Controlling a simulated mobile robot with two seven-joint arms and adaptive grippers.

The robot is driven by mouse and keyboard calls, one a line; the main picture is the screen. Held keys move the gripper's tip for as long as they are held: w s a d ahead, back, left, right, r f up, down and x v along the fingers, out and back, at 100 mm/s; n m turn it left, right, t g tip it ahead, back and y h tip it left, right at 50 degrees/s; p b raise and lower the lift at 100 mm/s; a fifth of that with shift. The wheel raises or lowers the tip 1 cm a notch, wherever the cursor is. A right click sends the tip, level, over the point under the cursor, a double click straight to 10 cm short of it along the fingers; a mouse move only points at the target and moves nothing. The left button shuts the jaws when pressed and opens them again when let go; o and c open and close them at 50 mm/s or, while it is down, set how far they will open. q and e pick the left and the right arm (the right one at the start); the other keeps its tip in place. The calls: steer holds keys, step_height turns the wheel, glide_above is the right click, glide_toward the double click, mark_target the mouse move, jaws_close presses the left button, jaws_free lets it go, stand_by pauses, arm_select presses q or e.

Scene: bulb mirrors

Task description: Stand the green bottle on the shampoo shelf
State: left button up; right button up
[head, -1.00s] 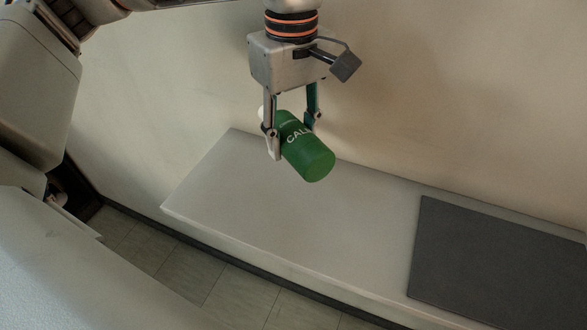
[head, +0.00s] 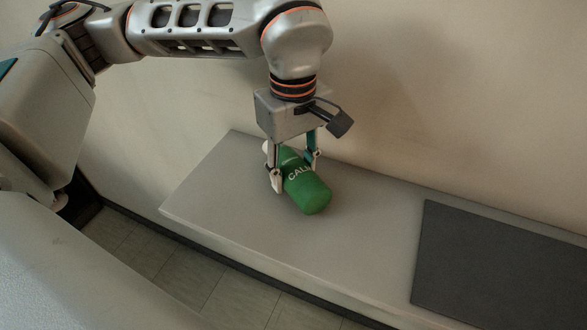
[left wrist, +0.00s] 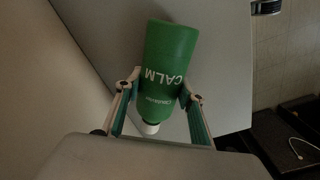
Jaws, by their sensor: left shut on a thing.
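My left gripper (head: 294,184) is shut on the green bottle (head: 308,194), its fingers on either side near the cap end. The bottle has white "CALM" lettering. It looks tilted in the head view, with its white cap end at the upper left and its base at the lower right. In the left wrist view the bottle (left wrist: 168,62) is between the fingers, with the white cap (left wrist: 149,128) towards the gripper. The pale shelf (head: 240,215) is beneath it. I cannot tell whether the bottle touches the shelf. My right gripper is not in view.
A dark grey mat (head: 500,265) lies on the right part of the shelf. The shelf around the bottle is otherwise clear. A beige wall (head: 430,110) runs along its back edge, and a tiled floor (head: 215,290) shows below its front edge.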

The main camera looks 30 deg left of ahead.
arm_select(q)
steer(key=o, duration=1.3)
steer(key=shift+f, duration=0.15)
steer(key=shift+o, duration=0.2)
